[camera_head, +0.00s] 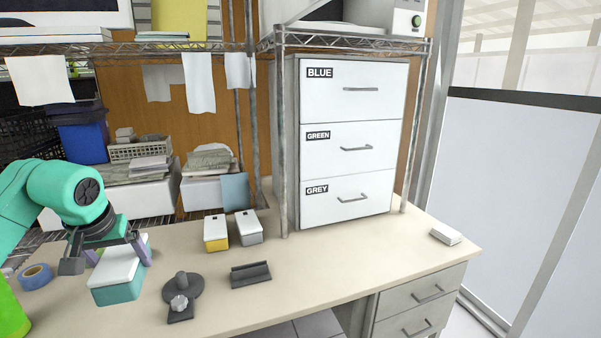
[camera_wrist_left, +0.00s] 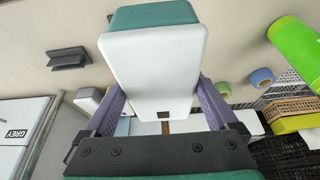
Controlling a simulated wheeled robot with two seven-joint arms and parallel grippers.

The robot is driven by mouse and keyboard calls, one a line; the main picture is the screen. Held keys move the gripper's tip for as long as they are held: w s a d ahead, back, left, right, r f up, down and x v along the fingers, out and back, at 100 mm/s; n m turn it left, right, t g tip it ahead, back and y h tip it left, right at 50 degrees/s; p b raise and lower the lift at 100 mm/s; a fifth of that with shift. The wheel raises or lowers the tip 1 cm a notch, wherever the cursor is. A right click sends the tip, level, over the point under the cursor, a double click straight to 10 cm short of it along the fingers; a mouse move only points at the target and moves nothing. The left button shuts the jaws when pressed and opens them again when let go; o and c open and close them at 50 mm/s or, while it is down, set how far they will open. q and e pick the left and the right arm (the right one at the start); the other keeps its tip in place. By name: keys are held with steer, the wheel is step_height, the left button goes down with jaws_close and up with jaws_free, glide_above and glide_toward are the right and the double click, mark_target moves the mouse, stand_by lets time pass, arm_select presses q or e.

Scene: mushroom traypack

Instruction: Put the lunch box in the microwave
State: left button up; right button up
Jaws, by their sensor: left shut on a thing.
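A teal lunch box with a white lid (camera_head: 117,290) is at the left of the desk in the head view. It also fills the middle of the left wrist view (camera_wrist_left: 155,60). My left gripper (camera_head: 119,256) is shut on it, with purple fingers on two opposite sides. Whether its base touches the desk I cannot tell. A microwave (camera_head: 404,20) with a green-lit knob is cut off by the top edge, on the wire shelf above the drawers; its door is mostly out of view. My right gripper is not in view.
A yellow box (camera_head: 216,238) and a grey box (camera_head: 248,236), both white-lidded, stand by the labelled drawer unit (camera_head: 350,146). A dark round fixture (camera_head: 184,287) and a dark holder (camera_head: 251,275) lie nearby. Blue tape (camera_head: 36,276) is far left. The desk's right side is mostly clear.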

arm_select(q)
steer(key=s+d+f+m+h, duration=0.1)
steer(key=s+d+f+m, duration=0.3)
steer(key=s+d+f, duration=1.25)
step_height(320, 180, up, 7)
steer(key=w+d+p, duration=0.1)
steer(key=w+p, duration=0.1)
steer(key=p, duration=1.1)
steer(key=shift+d, duration=0.4)
steer(key=shift+w, duration=0.1)
